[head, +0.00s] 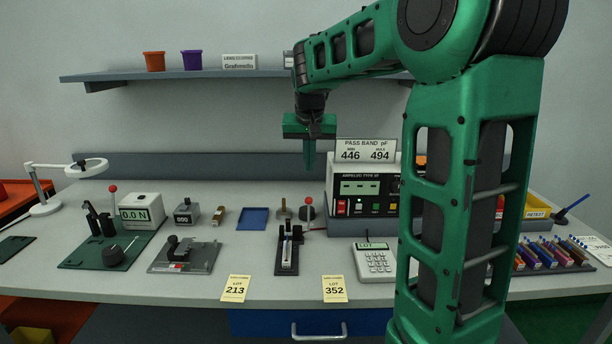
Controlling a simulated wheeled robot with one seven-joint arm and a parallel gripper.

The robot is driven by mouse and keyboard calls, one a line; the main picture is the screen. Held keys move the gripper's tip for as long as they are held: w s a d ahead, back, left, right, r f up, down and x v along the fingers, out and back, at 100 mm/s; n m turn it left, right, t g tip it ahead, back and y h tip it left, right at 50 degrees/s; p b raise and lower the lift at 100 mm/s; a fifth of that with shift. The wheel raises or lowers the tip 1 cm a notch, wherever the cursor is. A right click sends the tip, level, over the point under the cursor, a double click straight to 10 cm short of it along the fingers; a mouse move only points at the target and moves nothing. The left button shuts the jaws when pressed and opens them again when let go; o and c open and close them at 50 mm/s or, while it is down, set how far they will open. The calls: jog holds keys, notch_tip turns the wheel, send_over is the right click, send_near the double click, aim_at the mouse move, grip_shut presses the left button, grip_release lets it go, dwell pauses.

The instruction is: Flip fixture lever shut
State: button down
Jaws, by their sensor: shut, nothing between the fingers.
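A small dark fixture (287,262) stands on the bench near the middle, with a narrow light part upright in it. A red-knobbed lever (308,203) stands upright just behind it; I cannot tell whether the two are joined. Another red-knobbed lever (113,190) stands at the left on a green-based device (90,255) beside a gauge reading 0.0 N. My green gripper (309,155) points down above the back of the bench, above the middle lever and apart from it. Its fingers are shut and empty.
A tester (364,196) under a "446 / 494" sign stands right of the middle lever. A grey plate with a black clamp (182,255), a blue tray (253,218), a keypad device (375,262) and two yellow lot cards (235,288) are around. My arm hides part of the right side.

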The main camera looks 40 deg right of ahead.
notch_tip(320, 180, down, 8)
jog(key=shift+s+a+f, duration=0.2)
jog(key=shift+s, duration=0.05)
dwell(0.5)
jog(key=shift+a, duration=0.1)
